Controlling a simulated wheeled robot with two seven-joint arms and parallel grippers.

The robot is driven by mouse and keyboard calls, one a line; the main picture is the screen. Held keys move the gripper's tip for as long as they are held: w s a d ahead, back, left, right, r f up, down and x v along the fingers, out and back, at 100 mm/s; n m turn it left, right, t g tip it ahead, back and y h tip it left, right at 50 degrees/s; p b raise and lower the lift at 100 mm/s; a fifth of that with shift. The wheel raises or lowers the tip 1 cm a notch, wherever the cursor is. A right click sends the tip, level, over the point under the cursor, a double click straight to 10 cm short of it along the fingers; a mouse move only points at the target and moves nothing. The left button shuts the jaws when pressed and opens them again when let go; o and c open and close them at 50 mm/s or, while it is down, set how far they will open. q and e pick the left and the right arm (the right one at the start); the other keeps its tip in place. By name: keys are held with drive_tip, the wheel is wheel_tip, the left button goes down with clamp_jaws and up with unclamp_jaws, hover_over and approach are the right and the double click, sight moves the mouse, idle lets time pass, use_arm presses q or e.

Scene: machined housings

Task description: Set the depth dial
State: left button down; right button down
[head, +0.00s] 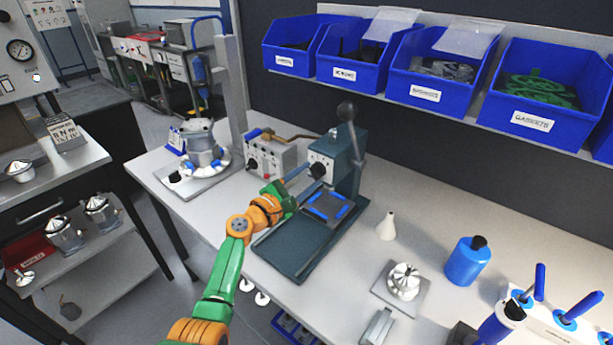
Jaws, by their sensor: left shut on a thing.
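A dark teal bench press (352,165) stands on the workbench, with a lever topped by a dark ball. The black depth dial (318,171) is on the left of its pale front panel. My left arm comes up from the bottom of the head view. My left gripper (307,173) reaches up to the dial and is shut on it; the fingers are small and partly hidden by the wrist. Below the panel is the press bed with a grey plate (328,206) edged by blue strips. My right gripper is not in view.
A grey control box (270,158) stands close left of the press. A white cone (387,226), a finned part on a plate (403,281) and a blue bottle (467,262) stand to the right. Blue bins (548,90) line the shelf behind. The bench behind the bottle is clear.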

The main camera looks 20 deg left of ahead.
use_arm(q)
drive_tip(key=shift+r, duration=0.2)
drive_tip(key=c, duration=0.7)
unclamp_jaws()
drive_tip(key=o, duration=0.4)
drive_tip(key=shift+w+f, duration=0.1)
drive_tip(key=v, duration=0.7)
drive_tip(key=shift+p, duration=0.3)
